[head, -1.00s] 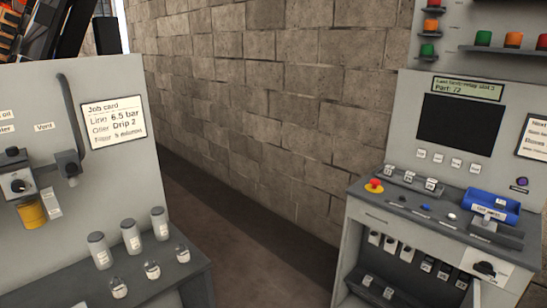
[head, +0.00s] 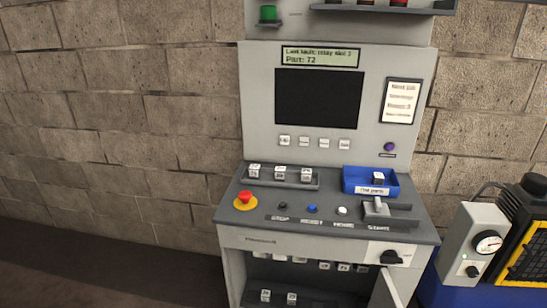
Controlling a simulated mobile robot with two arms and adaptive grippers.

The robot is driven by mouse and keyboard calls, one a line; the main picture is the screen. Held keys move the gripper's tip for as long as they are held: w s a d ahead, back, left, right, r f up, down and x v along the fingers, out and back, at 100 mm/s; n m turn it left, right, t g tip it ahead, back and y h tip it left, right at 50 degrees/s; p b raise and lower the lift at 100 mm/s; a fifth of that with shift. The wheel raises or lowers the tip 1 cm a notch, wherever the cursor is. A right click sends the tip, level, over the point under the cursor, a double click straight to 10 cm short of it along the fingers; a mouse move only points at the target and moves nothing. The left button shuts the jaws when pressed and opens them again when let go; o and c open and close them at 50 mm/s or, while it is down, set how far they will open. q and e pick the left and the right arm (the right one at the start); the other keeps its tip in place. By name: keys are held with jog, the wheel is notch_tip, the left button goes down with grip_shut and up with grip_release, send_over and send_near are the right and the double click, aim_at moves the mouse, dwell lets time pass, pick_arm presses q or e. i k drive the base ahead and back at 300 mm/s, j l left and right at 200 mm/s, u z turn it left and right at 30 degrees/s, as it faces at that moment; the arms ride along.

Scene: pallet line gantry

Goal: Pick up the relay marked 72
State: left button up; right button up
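Several small dark relays with white label faces are in view, and their numbers are too small to read surely. Three relays (head: 280,173) stand in a grey tray (head: 316,186) on the console top (head: 330,228). One relay (head: 378,178) lies in a blue bin (head: 349,184), whose label seems to read "Old parts". A row of relays (head: 325,265) sits under the console, partly hidden by its front edge. Two more relays (head: 265,296) are on the lower shelf inside. The display (head: 320,56) reads "Last fault: relay slot 2, Part: 72". Neither of my grippers is in view.
A red button (head: 244,201) on yellow, small buttons and a grey lever (head: 376,207) are on the console top. The cabinet door (head: 385,292) stands open at lower right. A gauge unit (head: 472,245) stands to the right. Floor at left (head: 90,270) is clear.

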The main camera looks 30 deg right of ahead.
aim_at(254, 169)
jog(key=i+u, duration=0.25)
jog(key=i, duration=0.25)
jog(key=i+u, duration=0.25)
jog(key=i, duration=0.3)
jog(key=i+l+u, duration=0.15)
jog(key=i+u, duration=0.15)
jog(key=i, duration=0.2)
jog(key=i+l+u, duration=0.25)
jog(key=i, duration=0.25)
jog(key=i+j+z, duration=0.2)
jog(key=i, duration=0.35)
jog(key=i+j+z, duration=0.2)
jog(key=i+j, duration=0.2)
jog(key=i, duration=0.1)
